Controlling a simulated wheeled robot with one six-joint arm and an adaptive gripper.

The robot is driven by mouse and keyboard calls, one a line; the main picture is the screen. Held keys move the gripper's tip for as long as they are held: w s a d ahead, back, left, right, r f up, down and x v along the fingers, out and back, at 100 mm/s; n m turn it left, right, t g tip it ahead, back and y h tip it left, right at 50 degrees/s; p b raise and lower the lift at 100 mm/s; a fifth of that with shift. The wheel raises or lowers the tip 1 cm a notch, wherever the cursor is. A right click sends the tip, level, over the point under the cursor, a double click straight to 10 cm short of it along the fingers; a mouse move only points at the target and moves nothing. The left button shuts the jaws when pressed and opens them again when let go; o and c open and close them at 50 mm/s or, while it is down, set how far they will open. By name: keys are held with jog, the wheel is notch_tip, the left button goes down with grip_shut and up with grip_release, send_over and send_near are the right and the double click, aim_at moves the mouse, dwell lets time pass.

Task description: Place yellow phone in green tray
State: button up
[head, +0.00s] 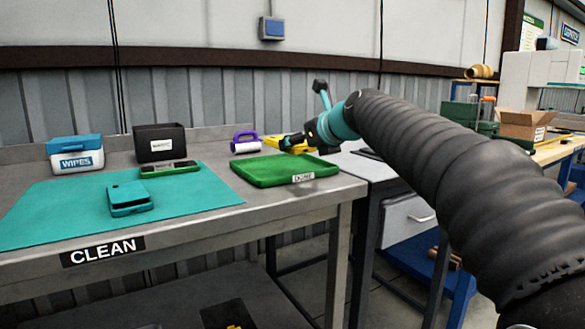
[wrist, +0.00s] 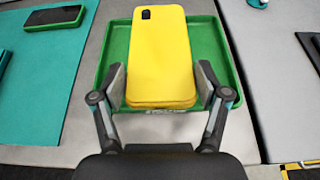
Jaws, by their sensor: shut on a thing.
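The yellow phone (wrist: 160,55) is between the fingers of my gripper (wrist: 160,90) in the wrist view, its back with a dark camera patch facing the camera. My gripper is shut on its two long sides. The phone appears over the green tray (wrist: 110,45); the gap between phone and tray cannot be told from the wrist view. In the head view the green tray (head: 272,172), labelled DONE, sits at the right end of the steel table. There the yellow phone (head: 290,146) shows just above and behind the tray's far edge, partly hidden by my gripper (head: 298,143).
A teal mat (head: 60,212) holds a teal phone (head: 130,198) and a green-cased phone (head: 169,169). A wipes box (head: 77,155), a black bin (head: 160,142) and a purple-handled roller (head: 246,141) stand along the back. A grey bench adjoins on the right.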

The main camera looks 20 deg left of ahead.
jog(key=x, duration=0.5)
jog(key=shift+d+f, duration=0.3)
notch_tip(320, 180, down, 4)
jog(key=shift+f+b, duration=0.1)
jog(key=shift+b, duration=0.9)
jog(key=o, duration=1.4)
